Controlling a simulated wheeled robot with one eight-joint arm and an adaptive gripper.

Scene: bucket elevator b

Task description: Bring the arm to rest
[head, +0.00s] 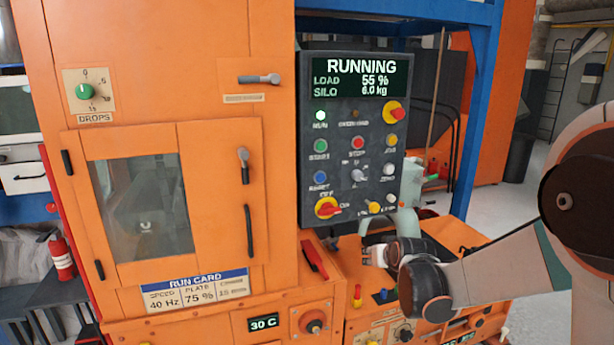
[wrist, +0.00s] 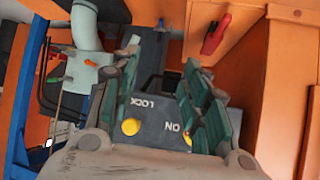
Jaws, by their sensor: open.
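My gripper (wrist: 165,85) is open in the wrist view, its two dark green finger pads apart with nothing between them. Behind the fingers is a dark panel marked LOCK and ON, with yellow knobs (wrist: 131,127). In the head view my arm comes in from the right, and its gripper end (head: 385,248) hangs in front of the orange machine, below the control panel (head: 352,235). The fingers are small and partly hidden there. I cannot tell whether they touch anything.
The panel screen (head: 360,78) reads RUNNING, load 55 %, silo 6.0 kg; a green lamp (head: 320,116) is lit. The orange cabinet (head: 220,100) has a shut windowed door (head: 150,215). A red handle (head: 314,258) sticks out near my gripper. A blue post (head: 475,110) stands behind.

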